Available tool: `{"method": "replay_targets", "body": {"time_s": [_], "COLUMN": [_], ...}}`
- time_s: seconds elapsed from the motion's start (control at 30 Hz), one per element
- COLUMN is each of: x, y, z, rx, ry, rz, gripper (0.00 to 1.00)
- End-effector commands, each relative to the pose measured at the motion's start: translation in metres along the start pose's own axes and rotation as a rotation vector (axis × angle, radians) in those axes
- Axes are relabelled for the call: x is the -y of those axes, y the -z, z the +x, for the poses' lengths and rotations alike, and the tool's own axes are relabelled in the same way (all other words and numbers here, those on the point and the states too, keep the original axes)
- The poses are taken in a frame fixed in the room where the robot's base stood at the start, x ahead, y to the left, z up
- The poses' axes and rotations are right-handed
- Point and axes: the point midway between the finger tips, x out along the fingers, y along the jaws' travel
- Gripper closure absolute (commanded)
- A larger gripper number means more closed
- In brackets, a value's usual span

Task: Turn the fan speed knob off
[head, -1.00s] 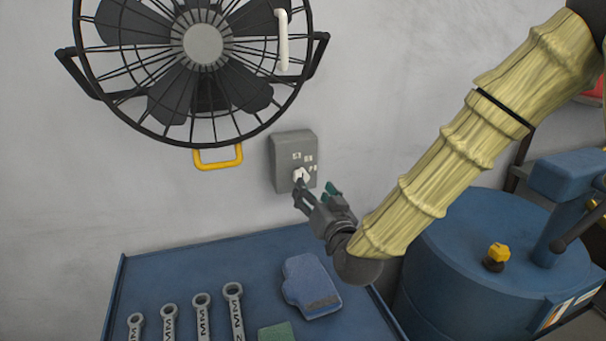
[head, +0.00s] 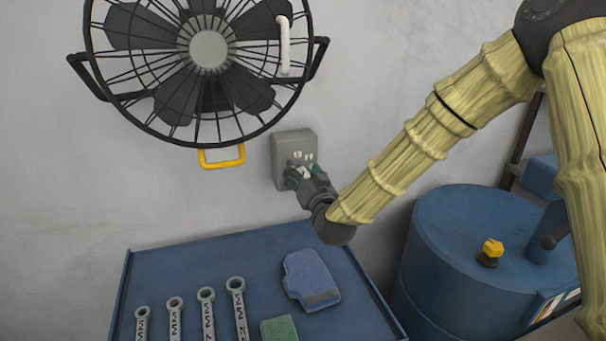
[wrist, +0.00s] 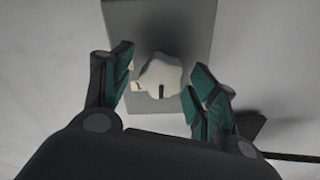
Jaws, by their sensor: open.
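The fan speed knob (wrist: 160,78) is a pale, lobed knob with a dark mark at its lower edge, on a grey control box (head: 292,143). The box is fixed to the wall, right of and below the fan (head: 207,50). In the wrist view, my gripper (wrist: 160,88) is open, with one teal-padded finger on each side of the knob. A gap shows between the knob and each finger; I cannot tell if they touch anywhere. In the head view, my gripper (head: 298,170) is at the box front and mostly hides the knob.
A blue table (head: 190,255) stands below, bearing several wrenches (head: 206,310), a blue mitt (head: 311,280) and a green block (head: 279,329). A blue drum (head: 455,255) with a yellow knob (head: 493,247) stands at right. A yellow handle (head: 222,164) hangs under the fan.

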Motion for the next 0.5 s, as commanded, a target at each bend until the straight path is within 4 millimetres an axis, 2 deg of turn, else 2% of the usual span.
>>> {"method": "replay_targets", "body": {"time_s": [0.03,0.27,0.5], "x": [-0.0001,-0.0003,0.0], "y": [-0.0002,-0.0002,-0.0014], "z": [-0.0001,-0.0002,-0.0003], "rx": [0.0,0.0,0.0], "ry": [0.0,-0.001,0.001], "rz": [0.0,0.0,-0.028], "gripper": [0.47,0.88,0.89]}}
